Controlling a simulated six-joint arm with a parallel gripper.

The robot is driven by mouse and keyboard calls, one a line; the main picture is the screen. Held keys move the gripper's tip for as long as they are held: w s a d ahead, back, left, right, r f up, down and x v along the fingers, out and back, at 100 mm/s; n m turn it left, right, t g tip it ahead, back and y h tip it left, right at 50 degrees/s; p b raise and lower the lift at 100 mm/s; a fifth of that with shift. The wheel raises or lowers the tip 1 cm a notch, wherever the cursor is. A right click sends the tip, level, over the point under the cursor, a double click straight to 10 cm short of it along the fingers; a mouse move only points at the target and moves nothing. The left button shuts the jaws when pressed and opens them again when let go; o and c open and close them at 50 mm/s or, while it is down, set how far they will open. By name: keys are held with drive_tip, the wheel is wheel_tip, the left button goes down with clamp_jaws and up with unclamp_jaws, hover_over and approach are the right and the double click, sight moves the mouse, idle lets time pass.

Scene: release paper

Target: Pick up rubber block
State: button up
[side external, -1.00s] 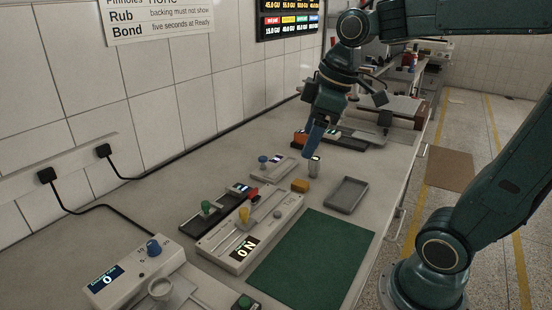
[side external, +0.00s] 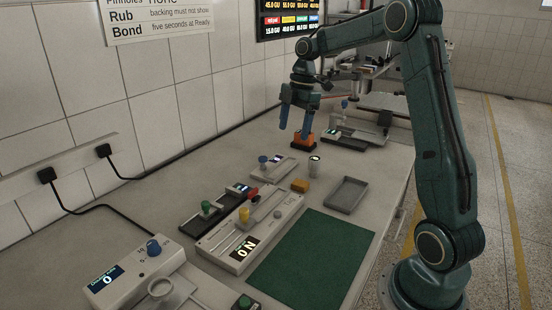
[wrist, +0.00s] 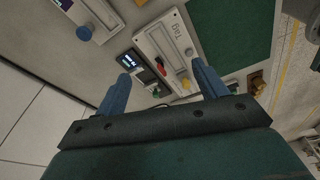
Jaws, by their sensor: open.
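Two orange blocks show in the side view, and I cannot tell for certain which is the rubber block. A small plain orange block (side external: 300,186) lies on the bench between a grey device and a shallow tray. A larger orange block with a dark base (side external: 304,142) stands further back. My gripper (side external: 294,132) is open and empty, its two blue fingers pointing down near the larger block; I cannot tell the exact gap. In the wrist view my gripper (wrist: 161,72) has its fingers spread wide with nothing held between them.
A grey tray (side external: 347,195), a small cup (side external: 314,165) and a green mat (side external: 312,258) lie on the right. A long grey device (side external: 250,232) and a blue-knobbed device (side external: 272,165) stand left of the small block. The front left holds a console (side external: 135,272).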

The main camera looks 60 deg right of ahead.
drive_tip(key=d+f+n+y, duration=0.1)
drive_tip(key=d+f+n, duration=0.2)
drive_tip(key=d+f, duration=0.5)
drive_tip(key=shift+d+n+g, duration=0.4)
drive_tip(key=shift+d, duration=0.35)
drive_tip(key=shift+w, duration=0.15)
hover_over(300, 183)
drive_tip(key=d, duration=0.2)
drive_tip(key=shift+d+f+x, duration=0.1)
drive_tip(key=shift+d+x, duration=0.2)
drive_tip(key=shift+x, duration=1.05)
drive_tip(key=shift+d+f+x, duration=0.1)
drive_tip(key=shift+d+x, duration=0.2)
drive_tip(key=shift+x, duration=1)
drive_tip(key=shift+d+f+x, duration=0.1)
drive_tip(key=shift+d+x, duration=0.25)
drive_tip(key=shift+x, duration=1)
drive_tip(key=shift+x, duration=2.55)
drive_tip(key=shift+r, duration=0.1)
drive_tip(key=shift+c, duration=0.4)
drive_tip(key=c, duration=1)
